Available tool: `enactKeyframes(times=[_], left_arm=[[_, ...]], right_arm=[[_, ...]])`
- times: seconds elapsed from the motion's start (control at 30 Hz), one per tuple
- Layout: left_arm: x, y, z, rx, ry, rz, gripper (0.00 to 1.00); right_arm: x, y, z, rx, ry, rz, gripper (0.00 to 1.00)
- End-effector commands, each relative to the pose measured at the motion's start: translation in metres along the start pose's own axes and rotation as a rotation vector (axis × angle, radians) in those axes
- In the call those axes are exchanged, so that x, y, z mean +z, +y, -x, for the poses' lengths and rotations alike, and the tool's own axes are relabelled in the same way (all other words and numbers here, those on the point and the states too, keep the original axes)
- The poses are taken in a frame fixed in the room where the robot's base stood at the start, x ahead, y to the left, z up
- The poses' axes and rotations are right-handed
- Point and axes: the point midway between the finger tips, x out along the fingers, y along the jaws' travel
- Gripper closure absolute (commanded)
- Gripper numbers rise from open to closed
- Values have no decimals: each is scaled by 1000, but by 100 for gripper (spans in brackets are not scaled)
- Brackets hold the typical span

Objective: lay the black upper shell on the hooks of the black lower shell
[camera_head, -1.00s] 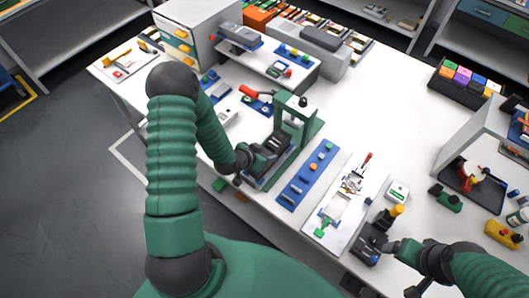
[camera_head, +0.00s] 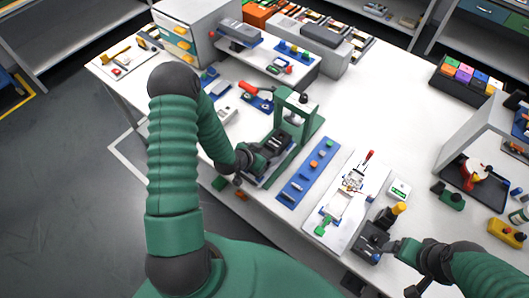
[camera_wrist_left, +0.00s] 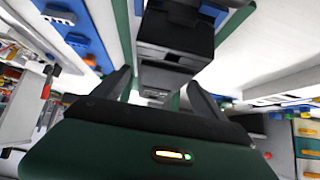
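Black shell parts (camera_head: 278,141) lie under the green press frame (camera_head: 297,108) on its base. I cannot separate the upper shell from the lower shell or see the hooks clearly. In the left wrist view a black boxy shell part (camera_wrist_left: 175,48) fills the middle, with a narrower dark end towards me. My left gripper (camera_head: 262,156) is at the near-left end of the black parts. In the left wrist view its two fingers (camera_wrist_left: 159,82) stand apart, one on each side of the narrower end, with gaps visible. My right gripper (camera_head: 392,247) is beside a small black device (camera_head: 369,243) at the front edge.
A blue strip with small parts (camera_head: 305,175) and a white board with tools (camera_head: 345,205) lie right of the press. A white raised shelf (camera_head: 255,60) stands behind. The table's right middle (camera_head: 390,110) is clear.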

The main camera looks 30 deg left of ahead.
Motion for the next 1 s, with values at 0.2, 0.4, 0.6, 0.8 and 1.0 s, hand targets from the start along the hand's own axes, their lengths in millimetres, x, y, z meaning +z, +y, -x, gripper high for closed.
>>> enactKeyframes(times=[0.2,0.4,0.6,0.8,1.0], left_arm=[[0,0,0,0,0,0,17],[0,-1,11,-1,0,-1,17],[0,-2,59,-4,0,0,17],[-1,-2,109,-4,0,1,17],[-8,0,140,3,-5,5,17]], right_arm=[[0,0,0,0,0,0,17],[0,0,-1,0,0,0,17],[1,0,-3,0,0,0,17],[0,0,-2,0,0,0,17],[-11,0,46,0,1,0,17]])
